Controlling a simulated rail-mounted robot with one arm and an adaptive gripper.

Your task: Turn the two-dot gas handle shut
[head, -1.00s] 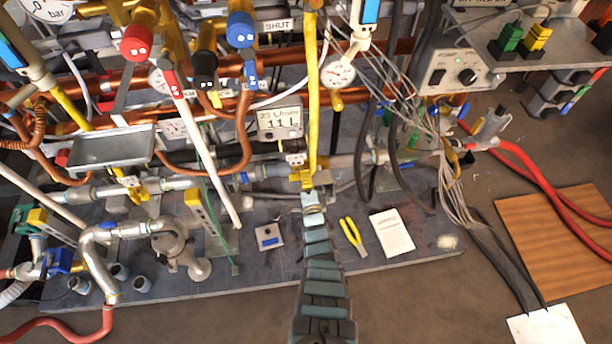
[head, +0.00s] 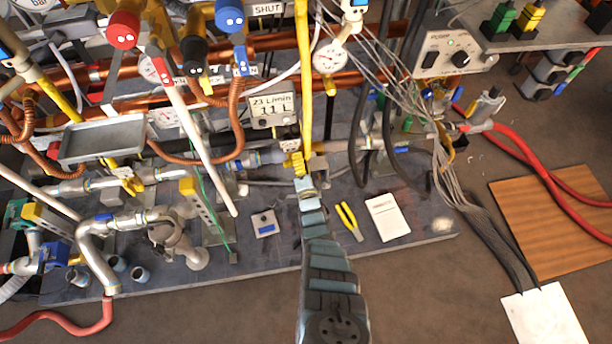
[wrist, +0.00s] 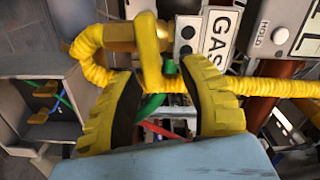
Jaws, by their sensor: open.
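The yellow gas handle (wrist: 151,55) shows in the wrist view as a short bar reaching down from a brass valve body (wrist: 118,38). A grey tag with two black dots and a white GAS label sit to its right. My gripper (wrist: 162,78) is open, with one yellow, black-padded finger on each side of the handle's lower end. I cannot tell whether either pad touches it. In the head view my gripper (head: 299,163) is at the valve just below the flow meter (head: 272,111), and mostly hides the handle.
A ribbed yellow hose (wrist: 262,88) passes behind my fingers. Loose cables hang at right.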

